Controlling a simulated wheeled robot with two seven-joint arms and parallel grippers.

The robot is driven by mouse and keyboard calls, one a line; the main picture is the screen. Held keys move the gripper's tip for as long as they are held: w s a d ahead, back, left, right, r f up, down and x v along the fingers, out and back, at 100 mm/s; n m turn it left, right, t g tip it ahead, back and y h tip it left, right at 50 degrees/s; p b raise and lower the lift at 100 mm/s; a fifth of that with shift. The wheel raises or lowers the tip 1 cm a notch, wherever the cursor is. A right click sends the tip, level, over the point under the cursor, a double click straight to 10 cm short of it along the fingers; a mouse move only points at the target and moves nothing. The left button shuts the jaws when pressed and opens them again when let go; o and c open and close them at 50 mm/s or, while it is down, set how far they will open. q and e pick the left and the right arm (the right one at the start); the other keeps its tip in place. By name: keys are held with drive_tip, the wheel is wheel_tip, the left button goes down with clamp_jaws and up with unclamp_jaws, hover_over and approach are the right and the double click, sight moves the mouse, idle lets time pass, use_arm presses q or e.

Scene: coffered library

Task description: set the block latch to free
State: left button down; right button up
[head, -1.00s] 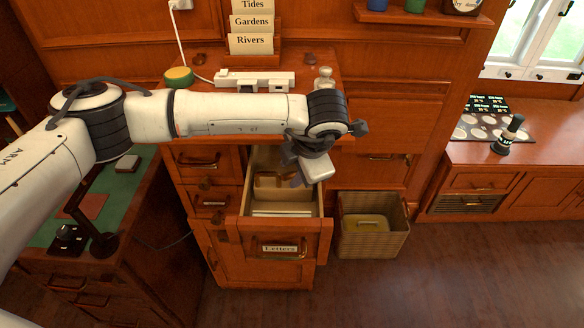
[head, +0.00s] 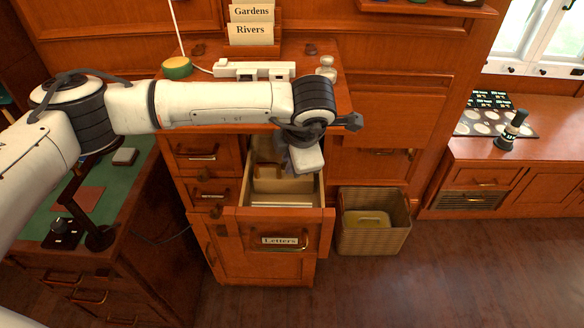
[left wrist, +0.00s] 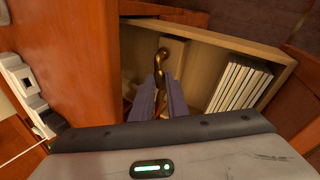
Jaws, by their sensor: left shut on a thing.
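The drawer labelled "Letters" (head: 245,224) is pulled open, with a row of pale files (head: 283,204) near its front; the files also show in the left wrist view (left wrist: 237,88). A brown wooden piece (head: 268,171) stands across the drawer's back part. In the left wrist view a curved brass piece, apparently the block latch (left wrist: 162,55), rises at my left gripper's fingertips (left wrist: 160,88). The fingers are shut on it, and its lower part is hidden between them. In the head view my left gripper (head: 284,161) reaches down into the drawer's back part. My right gripper is not in view.
A wicker basket (head: 372,240) stands on the floor to the right. A green-topped desk (head: 55,212) is at the left.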

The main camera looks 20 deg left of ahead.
use_arm(q)
drive_tip(key=shift+f, duration=0.15)
drive_tip(key=shift+r+m, duration=0.2)
drive_tip(key=shift+m, duration=0.1)
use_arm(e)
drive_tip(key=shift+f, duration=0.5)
use_arm(q)
drive_tip(key=c, duration=1.7)
unclamp_jaws()
